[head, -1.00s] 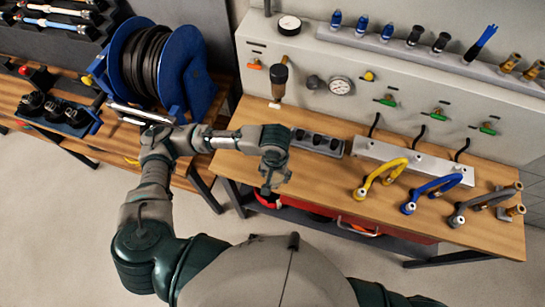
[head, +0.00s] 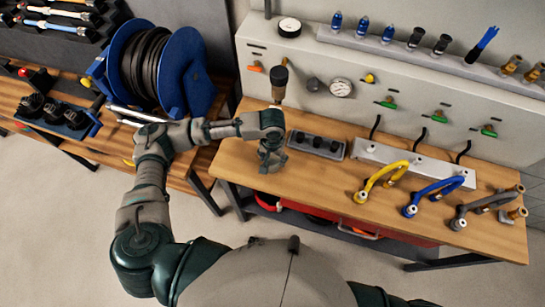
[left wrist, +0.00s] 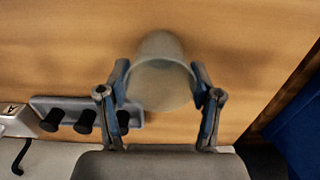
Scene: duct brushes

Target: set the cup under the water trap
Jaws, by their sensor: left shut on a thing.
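The water trap (head: 279,84) is a dark-topped cylinder hanging on the front of the grey panel. A pale, translucent cup (left wrist: 160,75) is between the two fingers of my left gripper (left wrist: 160,98), which is shut on it. In the head view my left gripper (head: 270,158) is over the left end of the wooden bench, in front of and below the water trap. The cup is hidden or too small to tell there. How far it is above the bench top is unclear. My right gripper is not in view.
A grey block with black knobs (head: 316,145) lies right of my left gripper; it also shows in the left wrist view (left wrist: 72,112). Yellow (head: 381,180), blue (head: 433,193) and grey hoses stand farther right. A blue hose reel (head: 152,68) is at left.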

